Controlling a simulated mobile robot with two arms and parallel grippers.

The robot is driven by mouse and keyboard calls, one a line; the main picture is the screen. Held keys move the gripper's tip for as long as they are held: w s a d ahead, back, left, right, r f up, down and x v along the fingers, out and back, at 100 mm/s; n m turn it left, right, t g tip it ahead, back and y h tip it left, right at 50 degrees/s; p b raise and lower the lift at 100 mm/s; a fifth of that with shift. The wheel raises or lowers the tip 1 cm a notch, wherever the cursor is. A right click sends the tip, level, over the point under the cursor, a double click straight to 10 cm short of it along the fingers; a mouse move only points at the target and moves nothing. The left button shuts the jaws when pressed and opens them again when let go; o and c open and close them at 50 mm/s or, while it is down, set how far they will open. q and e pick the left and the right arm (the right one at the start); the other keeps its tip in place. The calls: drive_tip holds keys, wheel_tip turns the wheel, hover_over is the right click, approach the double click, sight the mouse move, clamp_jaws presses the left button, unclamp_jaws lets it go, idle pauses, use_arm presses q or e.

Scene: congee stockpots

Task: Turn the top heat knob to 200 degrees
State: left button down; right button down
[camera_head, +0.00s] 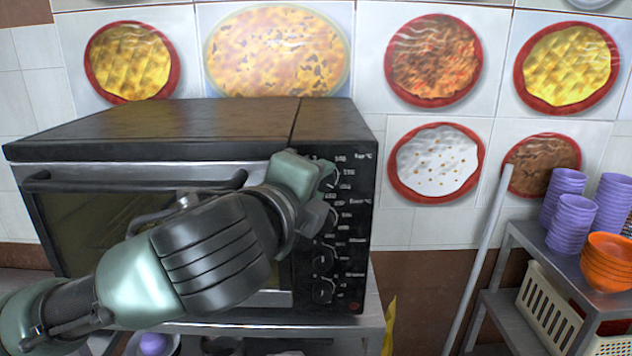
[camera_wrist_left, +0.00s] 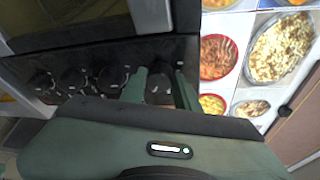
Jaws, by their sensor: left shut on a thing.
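A black oven (camera_head: 180,130) has a column of knobs on the control panel (camera_head: 355,262) at its right side. My left gripper (camera_head: 326,172) is at the top of this panel and is shut on the top heat knob, which it mostly hides in the head view. The white scale marks of that knob show beside the fingers, but its pointer is not readable. In the left wrist view, the two green fingers (camera_wrist_left: 161,92) stand on either side of the top heat knob (camera_wrist_left: 159,87), at the end of the knob row. My right gripper is not in view.
The lower knobs (camera_head: 323,290) sit below my gripper. The oven door handle (camera_head: 135,184) runs behind my left arm. A metal rack (camera_head: 524,236) with purple cups (camera_head: 571,222) and orange bowls (camera_head: 607,262) stands at the right, with a pale pole (camera_head: 478,262) leaning nearby.

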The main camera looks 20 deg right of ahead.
use_arm(q)
drive_tip(key=c, duration=1)
unclamp_jaws()
drive_tip(key=shift+w, duration=0.1)
drive_tip(key=shift+c, duration=0.2)
drive_tip(key=b+v, duration=0.4)
drive_tip(key=v, duration=0.8)
drive_tip(key=shift+f, duration=0.1)
